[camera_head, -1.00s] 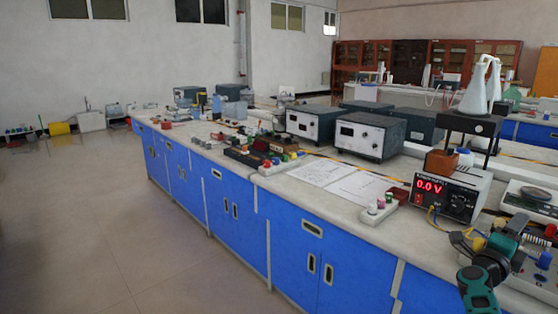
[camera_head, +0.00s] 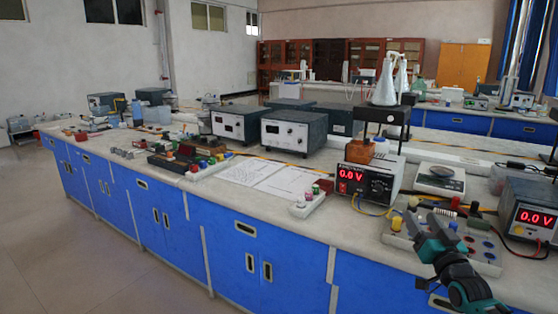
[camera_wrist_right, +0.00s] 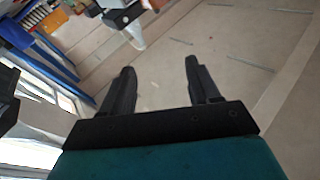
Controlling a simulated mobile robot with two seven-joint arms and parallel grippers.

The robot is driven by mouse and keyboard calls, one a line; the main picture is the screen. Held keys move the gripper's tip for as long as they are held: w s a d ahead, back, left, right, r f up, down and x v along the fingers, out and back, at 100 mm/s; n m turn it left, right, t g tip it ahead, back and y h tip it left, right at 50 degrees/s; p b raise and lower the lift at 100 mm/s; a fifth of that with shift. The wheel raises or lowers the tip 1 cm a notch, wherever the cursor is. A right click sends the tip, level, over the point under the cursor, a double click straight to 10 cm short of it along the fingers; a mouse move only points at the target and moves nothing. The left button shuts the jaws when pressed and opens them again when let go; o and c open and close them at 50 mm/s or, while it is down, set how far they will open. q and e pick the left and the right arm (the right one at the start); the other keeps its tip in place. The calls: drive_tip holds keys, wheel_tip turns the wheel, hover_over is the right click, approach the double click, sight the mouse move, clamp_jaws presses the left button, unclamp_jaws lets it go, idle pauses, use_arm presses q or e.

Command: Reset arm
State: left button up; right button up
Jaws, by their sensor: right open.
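My right gripper (camera_head: 424,226) shows at the lower right of the head view, in front of the circuit board (camera_head: 480,262) at the bench's front edge. In the right wrist view its two dark fingers (camera_wrist_right: 157,72) stand apart with nothing between them. The floor shows beyond them. My left gripper is in neither view.
A long bench (camera_head: 330,232) with blue cabinets runs across the head view. On it stand a power supply (camera_head: 368,182) reading 0.0 V, another supply (camera_head: 525,215) at the right edge, a scale (camera_head: 440,178) and grey meter boxes (camera_head: 290,137). Floor at left is clear.

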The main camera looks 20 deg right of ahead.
drive_tip(key=s+a+f+n+g+y, duration=0.2)
drive_tip(key=s+a+f+n+y, duration=0.15)
drive_tip(key=a+f, duration=0.35)
drive_tip(key=s+a+f+n+g+y, duration=0.2)
drive_tip(key=s+a+f+n+g, duration=0.15)
drive_tip(key=a+f, duration=0.3)
drive_tip(key=s+a+f+n+g, duration=0.25)
drive_tip(key=s+a+f, duration=0.25)
drive_tip(key=s, duration=0.3)
drive_tip(key=s+a+f+n+g, duration=0.2)
drive_tip(key=s+a+f+n, duration=0.1)
drive_tip(key=s+a+f, duration=0.4)
drive_tip(key=s+a+r+m+p, duration=0.1)
drive_tip(key=a+r+m+p, duration=0.2)
drive_tip(key=a, duration=0.5)
drive_tip(key=shift+s+r+m+t+y, duration=0.3)
drive_tip(key=shift+r+m, duration=0.35)
drive_tip(key=shift+m, duration=0.5)
drive_tip(key=shift+w, duration=0.1)
